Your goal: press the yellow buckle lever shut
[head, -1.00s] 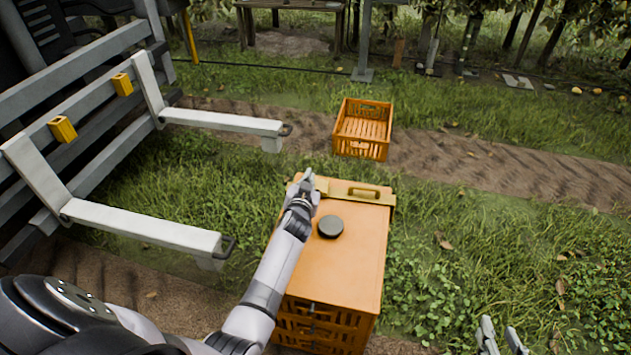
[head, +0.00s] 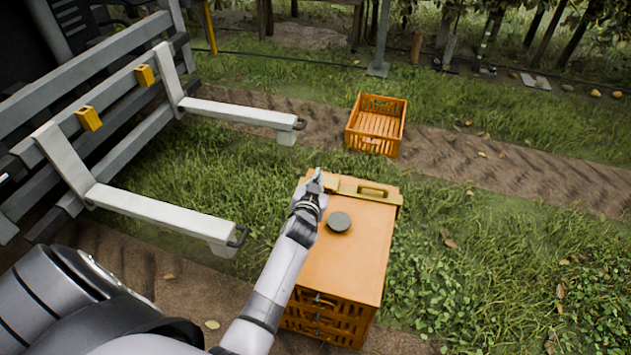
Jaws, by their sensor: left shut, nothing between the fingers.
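A dull yellow strap (head: 345,189) runs across the far edge of the orange lid on the crate stack. A yellow buckle (head: 373,191) with a slot-like frame sits on it, right of my left gripper. My left gripper (head: 317,179) is shut and empty at the strap's left end, over the lid's far left corner. Its fingers cover part of that end, and I cannot tell whether they touch it. The lever's exact angle is too small to tell. My right gripper is out of view.
An empty orange crate (head: 378,124) sits on the dirt track beyond. White fork arms (head: 165,212) reach in from the left. Grass on the right is open.

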